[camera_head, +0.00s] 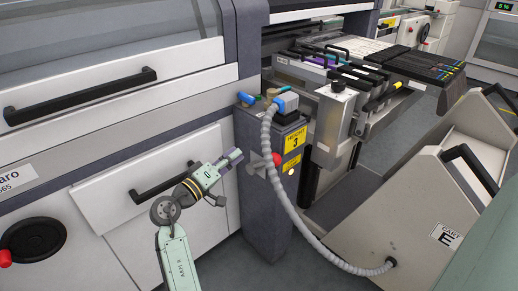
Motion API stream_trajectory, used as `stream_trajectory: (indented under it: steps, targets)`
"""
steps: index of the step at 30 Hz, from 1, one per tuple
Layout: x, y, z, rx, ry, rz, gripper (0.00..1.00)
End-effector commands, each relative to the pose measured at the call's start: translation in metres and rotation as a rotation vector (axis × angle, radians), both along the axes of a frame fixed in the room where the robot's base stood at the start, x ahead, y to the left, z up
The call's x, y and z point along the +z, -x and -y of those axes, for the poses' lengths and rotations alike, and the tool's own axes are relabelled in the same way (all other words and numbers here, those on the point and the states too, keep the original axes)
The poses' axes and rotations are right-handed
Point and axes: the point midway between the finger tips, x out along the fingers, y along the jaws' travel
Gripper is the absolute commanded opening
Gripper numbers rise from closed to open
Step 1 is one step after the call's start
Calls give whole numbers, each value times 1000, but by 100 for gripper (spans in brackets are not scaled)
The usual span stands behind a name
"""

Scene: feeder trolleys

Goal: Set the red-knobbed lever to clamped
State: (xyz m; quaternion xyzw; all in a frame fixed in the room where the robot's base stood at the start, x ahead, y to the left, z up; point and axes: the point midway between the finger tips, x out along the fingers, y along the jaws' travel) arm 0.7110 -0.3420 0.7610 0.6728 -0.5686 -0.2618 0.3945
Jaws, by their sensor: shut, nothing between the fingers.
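My gripper (239,154) is shut and empty. It is to the left of the red knob at about the same height in the picture, pointing right, with a visible gap between them.
A grey ribbed hose (292,218) runs from a blue-and-white connector (286,101) on the post down to the beige cart marked E (405,205). The machine's white drawer front (110,205) with a black handle lies behind my arm. Another red knob (4,258) sits at the far left.

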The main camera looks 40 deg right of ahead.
Motion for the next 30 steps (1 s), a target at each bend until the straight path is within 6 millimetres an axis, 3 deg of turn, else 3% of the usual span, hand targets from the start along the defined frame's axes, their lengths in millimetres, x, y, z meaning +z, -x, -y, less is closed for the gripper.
stream_trajectory:
  steps: [11, 17, 27, 30]
  targets:
    - [2, -1, 4, 0, 0, 1, 0]
    - [6, -7, 31, -2, -1, 1, 0]
    - [14, -23, 102, -1, -1, 2, 0]
    - [0, -7, 95, 1, -2, -3, 0]
